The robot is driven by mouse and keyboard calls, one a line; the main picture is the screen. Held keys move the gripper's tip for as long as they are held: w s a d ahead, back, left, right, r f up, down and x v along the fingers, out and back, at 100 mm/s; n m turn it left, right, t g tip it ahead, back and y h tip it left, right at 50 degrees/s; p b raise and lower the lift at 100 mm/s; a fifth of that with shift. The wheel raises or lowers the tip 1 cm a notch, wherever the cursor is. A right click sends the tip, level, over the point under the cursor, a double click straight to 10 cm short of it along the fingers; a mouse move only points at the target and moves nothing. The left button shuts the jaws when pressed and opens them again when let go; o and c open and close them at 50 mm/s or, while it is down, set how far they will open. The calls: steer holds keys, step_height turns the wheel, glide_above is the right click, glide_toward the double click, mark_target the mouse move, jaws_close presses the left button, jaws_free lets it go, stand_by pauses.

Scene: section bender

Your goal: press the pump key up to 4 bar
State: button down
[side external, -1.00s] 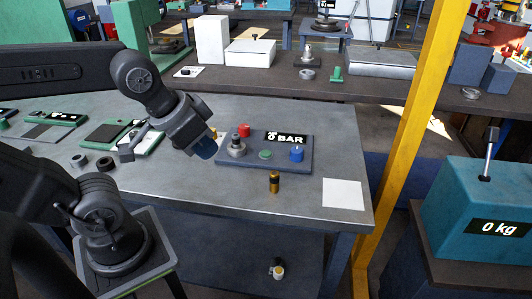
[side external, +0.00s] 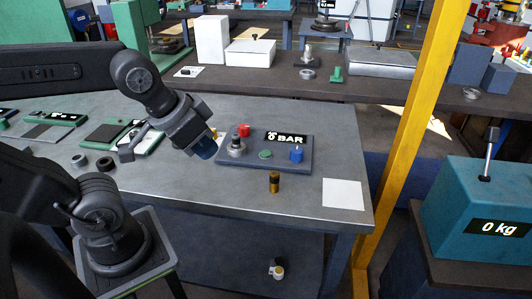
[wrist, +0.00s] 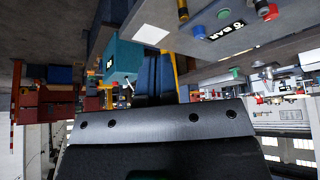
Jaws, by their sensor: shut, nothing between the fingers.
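The pump panel (side external: 222,162) is a blue-grey plate on the bench, with a display (side external: 286,139) reading 0 BAR. It carries a red knob (side external: 244,130), a silver fitting (side external: 236,149), a flat green button (side external: 265,154) and a blue knob (side external: 297,153). No label tells which one is the pump key. My gripper (side external: 206,150) is shut and empty, left of the panel and apart from the green button. In the wrist view its blue fingers (wrist: 155,76) are together, and the green button (wrist: 224,14) and blue knob (wrist: 199,32) show at the top.
A brass-and-black cylinder (side external: 274,182) stands in front of the panel. A white square (side external: 343,193) lies near the bench's right end. Green-framed plates (side external: 105,135) and dark rings (side external: 104,164) lie to the left. A yellow post (side external: 405,140) rises beyond the bench's right edge.

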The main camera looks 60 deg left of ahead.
steer(key=shift+a, duration=0.1)
steer(key=m+t+h, duration=0.1)
steer(key=m+t, duration=0.2)
steer(key=m, duration=0.8)
glide_above(266, 154)
step_height(266, 154, down, 11)
steer(key=shift+r, duration=0.2)
steer(key=shift+f, duration=4.4)
steer(key=shift+f, duration=0.1)
